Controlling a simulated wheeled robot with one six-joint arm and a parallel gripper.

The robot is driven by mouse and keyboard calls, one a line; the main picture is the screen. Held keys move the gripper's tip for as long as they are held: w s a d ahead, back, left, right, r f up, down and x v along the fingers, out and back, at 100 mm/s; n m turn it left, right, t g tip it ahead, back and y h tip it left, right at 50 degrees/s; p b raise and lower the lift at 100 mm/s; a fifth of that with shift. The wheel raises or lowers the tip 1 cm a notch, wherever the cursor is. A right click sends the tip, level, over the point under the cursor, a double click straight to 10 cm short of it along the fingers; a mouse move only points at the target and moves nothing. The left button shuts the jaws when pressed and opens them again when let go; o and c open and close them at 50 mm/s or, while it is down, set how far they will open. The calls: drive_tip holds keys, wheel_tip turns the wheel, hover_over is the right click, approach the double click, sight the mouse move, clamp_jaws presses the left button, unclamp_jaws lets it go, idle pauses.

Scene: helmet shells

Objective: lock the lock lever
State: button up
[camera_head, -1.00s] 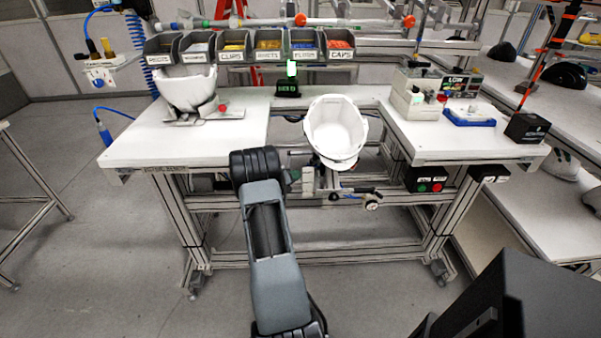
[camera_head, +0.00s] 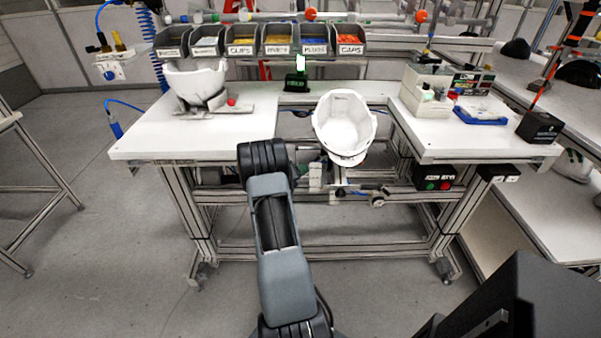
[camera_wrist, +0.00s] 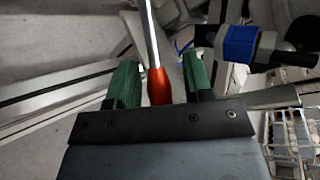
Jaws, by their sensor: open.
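The lock lever appears to be the metal rod with a red-orange end (camera_wrist: 158,86) in the wrist view. It comes down from the top and its red end lies between the green fingers of my gripper (camera_wrist: 160,66). The fingers are apart, with a gap visible on each side of the lever. In the head view, my arm reaches the front of the bench, below and left of the white helmet shell (camera_head: 344,122) held open side up. The lever and my fingers cannot be made out clearly there.
The white bench (camera_head: 190,140) has a second helmet shell (camera_head: 196,80) on a stand at left. A row of labelled bins (camera_head: 260,42) stands behind. A blue-collared part (camera_wrist: 240,44) is close right of my fingers in the wrist view. Floor in front is clear.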

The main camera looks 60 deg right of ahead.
drive_tip(key=v, duration=0.7)
drive_tip(key=shift+d, duration=0.1)
